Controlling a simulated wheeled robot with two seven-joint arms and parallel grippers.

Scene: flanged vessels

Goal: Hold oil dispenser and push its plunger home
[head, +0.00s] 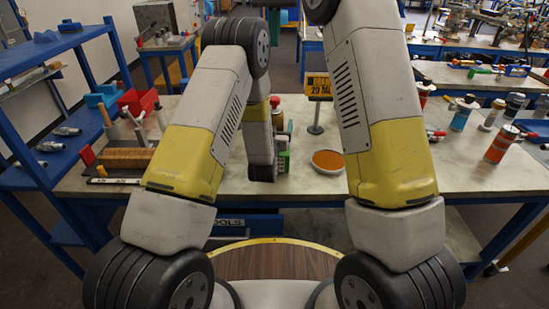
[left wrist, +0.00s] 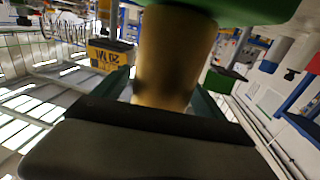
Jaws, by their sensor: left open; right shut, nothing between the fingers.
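The oil dispenser (head: 276,118) shows in the head view as a slim upright piece with a red top, with green below it, partly hidden by my left forearm. In the left wrist view a tan cylinder (left wrist: 172,60), seemingly part of the dispenser, stands between the fingers, with a wide green part against it at the top edge. My left gripper (left wrist: 165,98) is open around this cylinder; whether the fingers touch it is unclear. My right gripper (head: 275,30) is shut and empty, high at the top of the head view, above the dispenser and apart from it.
A yellow sign (head: 318,85) on a stand and a round dish with orange contents (head: 328,161) stand right of the dispenser. A red bin (head: 138,101) and a brown block (head: 123,159) are at left. Several flanged vessels, including an orange one (head: 501,145), stand at right.

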